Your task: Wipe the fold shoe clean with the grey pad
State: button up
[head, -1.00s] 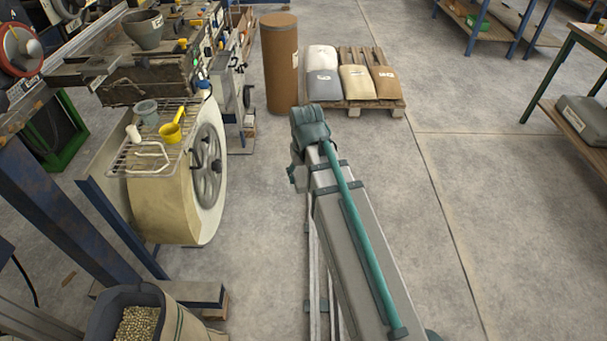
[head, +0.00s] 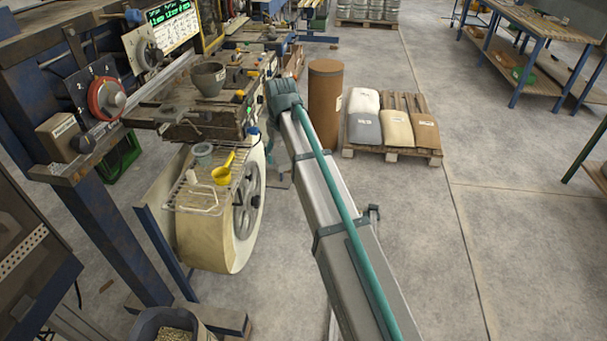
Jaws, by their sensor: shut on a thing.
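My arm reaches up and away through the middle of the head view, and its far joint stands beside the machine bench (head: 205,125). My gripper is not visible; the arm's own links may hide it. I cannot make out the grey pad in this view. I cannot pick out the fold shoe among the small parts on the bench and the machine line behind it.
A wire shelf (head: 180,208) holds a grey cup (head: 203,152) and a yellow scoop (head: 222,174) above a large wheel (head: 246,203). A grey hopper (head: 208,80) stands on the bench. A brown drum (head: 325,100) and a pallet of sacks (head: 392,154) stand right of my arm.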

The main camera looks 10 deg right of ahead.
jog(key=w+a+r+n+p, duration=0.2)
jog(key=w+a+r+p, duration=0.2)
jog(key=a+r, duration=0.45)
jog(key=w+a+r+n+p, duration=0.2)
jog(key=w+a+r+p, duration=0.25)
jog(key=a+r, duration=0.45)
notch_tip(320, 180, up, 7)
jog(key=n+p, duration=0.2)
send_over(162, 117)
jog(key=shift+g, duration=0.3)
jog(key=shift+s+d+f+b, duration=0.1)
jog(key=shift+f+b, duration=0.55)
jog(key=shift+f, duration=0.8)
jog(key=shift+s+d+f+b, duration=0.1)
jog(key=shift+f+b, duration=0.5)
jog(key=shift+f, duration=0.85)
jog(key=shift+f, duration=1)
jog(key=shift+w, duration=0.1)
